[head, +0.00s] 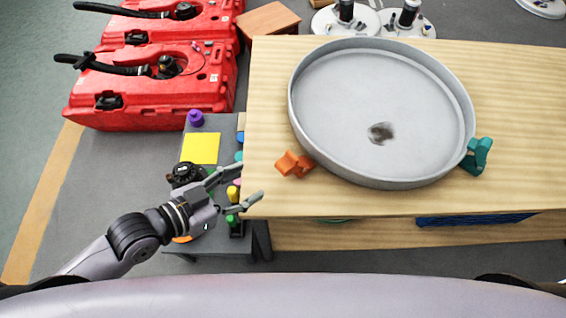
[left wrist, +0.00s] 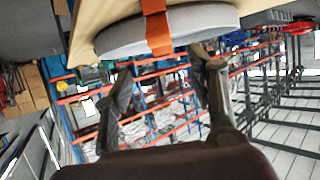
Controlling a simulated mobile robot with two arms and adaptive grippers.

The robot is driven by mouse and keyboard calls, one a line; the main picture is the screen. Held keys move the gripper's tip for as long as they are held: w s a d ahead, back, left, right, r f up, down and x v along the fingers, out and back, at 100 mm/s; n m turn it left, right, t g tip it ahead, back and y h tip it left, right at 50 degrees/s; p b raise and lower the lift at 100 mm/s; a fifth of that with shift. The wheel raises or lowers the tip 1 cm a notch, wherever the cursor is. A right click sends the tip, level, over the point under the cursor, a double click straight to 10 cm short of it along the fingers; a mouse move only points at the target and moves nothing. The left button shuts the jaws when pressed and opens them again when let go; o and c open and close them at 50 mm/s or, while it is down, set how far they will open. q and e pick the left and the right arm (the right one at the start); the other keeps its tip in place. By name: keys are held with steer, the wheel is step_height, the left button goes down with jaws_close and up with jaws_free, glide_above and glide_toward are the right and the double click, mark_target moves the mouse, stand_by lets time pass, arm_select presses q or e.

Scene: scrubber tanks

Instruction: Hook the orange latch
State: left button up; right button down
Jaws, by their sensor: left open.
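The orange latch (head: 294,164) is at the lower left rim of a round grey tank lid (head: 385,110) on the wooden table. In the left wrist view the orange latch (left wrist: 157,30) is a strap-like piece hanging at the lid's edge, beyond and above the fingers. My left gripper (head: 254,184) is open and empty, at the table's left edge, to the lower left of the latch and apart from it. Its two fingers (left wrist: 160,75) show spread in the left wrist view. My right gripper is not in view. Whether the latch is hooked cannot be told.
A teal latch (head: 477,154) sits at the lid's right rim. The wooden table (head: 520,110) is mostly clear around the lid. A grey side table (head: 212,240) with small coloured items stands beneath my left arm. Red tanks (head: 150,85) stand at the back left.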

mark_target(281, 167)
arm_select(q)
steer(key=x, duration=1.2)
steer(key=shift+d+p, duration=0.1)
steer(key=shift+p, duration=0.3)
jaws_close()
